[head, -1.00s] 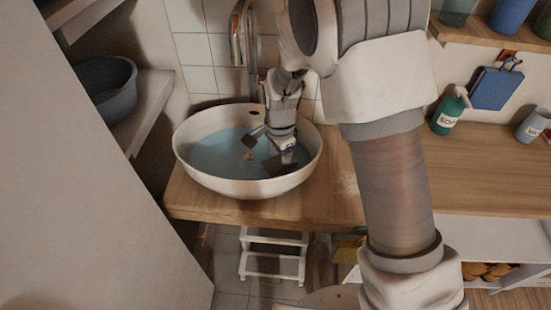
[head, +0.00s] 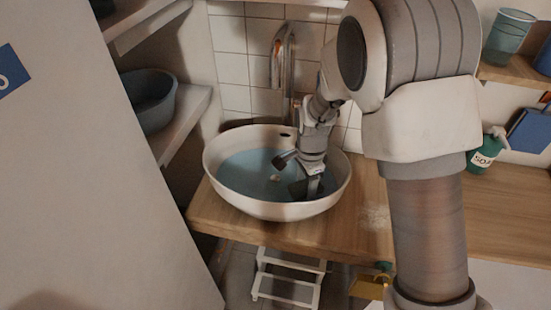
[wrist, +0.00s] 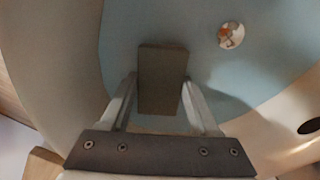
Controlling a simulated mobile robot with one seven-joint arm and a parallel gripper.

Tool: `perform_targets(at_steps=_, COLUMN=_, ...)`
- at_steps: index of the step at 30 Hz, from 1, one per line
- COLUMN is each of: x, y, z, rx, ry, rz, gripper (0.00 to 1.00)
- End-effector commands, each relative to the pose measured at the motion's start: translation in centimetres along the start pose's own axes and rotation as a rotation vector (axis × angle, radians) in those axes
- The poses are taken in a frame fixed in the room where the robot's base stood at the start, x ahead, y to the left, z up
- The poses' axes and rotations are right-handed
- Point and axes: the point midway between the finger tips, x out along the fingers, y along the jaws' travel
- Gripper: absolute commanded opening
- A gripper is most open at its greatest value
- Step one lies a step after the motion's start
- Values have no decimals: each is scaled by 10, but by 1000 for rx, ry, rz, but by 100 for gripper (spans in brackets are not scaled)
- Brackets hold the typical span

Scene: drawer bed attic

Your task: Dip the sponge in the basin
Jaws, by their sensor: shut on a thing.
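The white oval basin (head: 222,188) stands on the wooden counter and holds blue water (head: 240,172). My gripper (head: 305,187) reaches down inside the basin, at its right side. In the wrist view my gripper (wrist: 160,105) is shut on a dark grey-brown block, the sponge (wrist: 162,75), held between its two fingers. The sponge is over or in the water; I cannot tell how deep it is. In the head view the sponge is hard to tell from the dark fingers.
A chrome tap (head: 284,60) rises behind the basin. A small round whitish-orange thing (wrist: 231,35) shows in the water. A grey tub (head: 150,100) sits on the left shelf. A green soap bottle (head: 485,152) stands at right. A white step stool (head: 288,278) is below the counter.

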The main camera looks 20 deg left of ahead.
Motion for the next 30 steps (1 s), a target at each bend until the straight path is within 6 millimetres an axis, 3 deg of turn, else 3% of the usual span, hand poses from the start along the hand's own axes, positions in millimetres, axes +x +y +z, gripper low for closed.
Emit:
perform_targets(at_steps=14, x=-1, y=0, z=0, rx=0, ry=0, rz=0, gripper=35)
perform_targets(at_steps=30, x=-32, y=0, z=0, rx=0, ry=0, rz=-1, gripper=35)
